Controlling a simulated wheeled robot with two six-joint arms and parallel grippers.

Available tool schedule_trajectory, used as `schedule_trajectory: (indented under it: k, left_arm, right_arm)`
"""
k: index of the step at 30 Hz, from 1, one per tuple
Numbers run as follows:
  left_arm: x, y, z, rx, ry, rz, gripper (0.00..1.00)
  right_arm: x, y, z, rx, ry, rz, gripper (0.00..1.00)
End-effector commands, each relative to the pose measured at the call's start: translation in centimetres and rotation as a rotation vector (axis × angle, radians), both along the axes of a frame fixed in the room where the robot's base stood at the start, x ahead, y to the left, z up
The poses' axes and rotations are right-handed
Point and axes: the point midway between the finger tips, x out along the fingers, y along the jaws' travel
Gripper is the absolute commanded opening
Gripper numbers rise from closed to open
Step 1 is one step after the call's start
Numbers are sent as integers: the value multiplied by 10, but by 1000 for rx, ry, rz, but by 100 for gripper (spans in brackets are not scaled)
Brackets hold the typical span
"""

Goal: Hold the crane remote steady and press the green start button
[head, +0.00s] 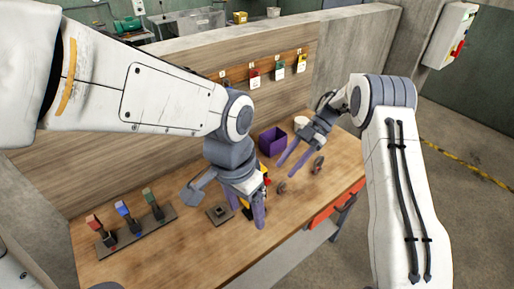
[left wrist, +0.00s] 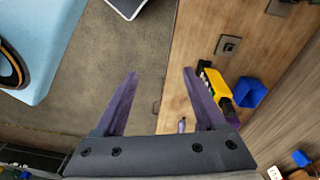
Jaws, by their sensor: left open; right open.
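The yellow and black crane remote (head: 266,180) is on the wooden workbench, mostly hidden behind my left gripper in the head view. In the left wrist view the remote (left wrist: 219,84) lies just right of the right finger, partly covered by it. No green button can be made out on it. My left gripper (head: 250,211) is open, above the bench beside the remote; its fingers (left wrist: 160,85) have nothing between them. My right gripper (head: 288,167) is open and empty, right of the remote, above the bench.
A purple bin (head: 272,141) and a white cup (head: 301,122) stand towards the back. A square plate (head: 219,212) lies left of the remote; a rack with coloured handles (head: 135,232) is at the left. Small dark parts (head: 318,164) lie at the right.

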Motion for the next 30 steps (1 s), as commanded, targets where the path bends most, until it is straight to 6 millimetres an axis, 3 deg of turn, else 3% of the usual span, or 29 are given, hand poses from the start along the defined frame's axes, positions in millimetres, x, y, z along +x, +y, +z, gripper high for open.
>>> schedule_trajectory:
  k: [3, 9, 15, 21, 26, 30]
  left_arm:
    - [59, -13, -5, 1, -13, -43, 72]
    - [151, -18, -26, 3, -41, -128, 72]
    - [212, -10, -50, 6, -64, -189, 72]
    - [234, -5, -63, 9, -72, -215, 72]
    - [236, -7, -80, 9, -71, -218, 72]
    - [237, -9, -105, 10, -69, -217, 72]
  right_arm:
    - [0, 0, 0, 1, -1, 0, 50]
    - [0, 0, 0, 1, -2, -1, 50]
    - [0, 0, 0, 2, -2, -2, 50]
    - [0, 1, 0, 2, -2, -2, 50]
    - [0, 0, 0, 2, -2, -2, 50]
    - [0, 0, 0, 2, -2, -2, 50]
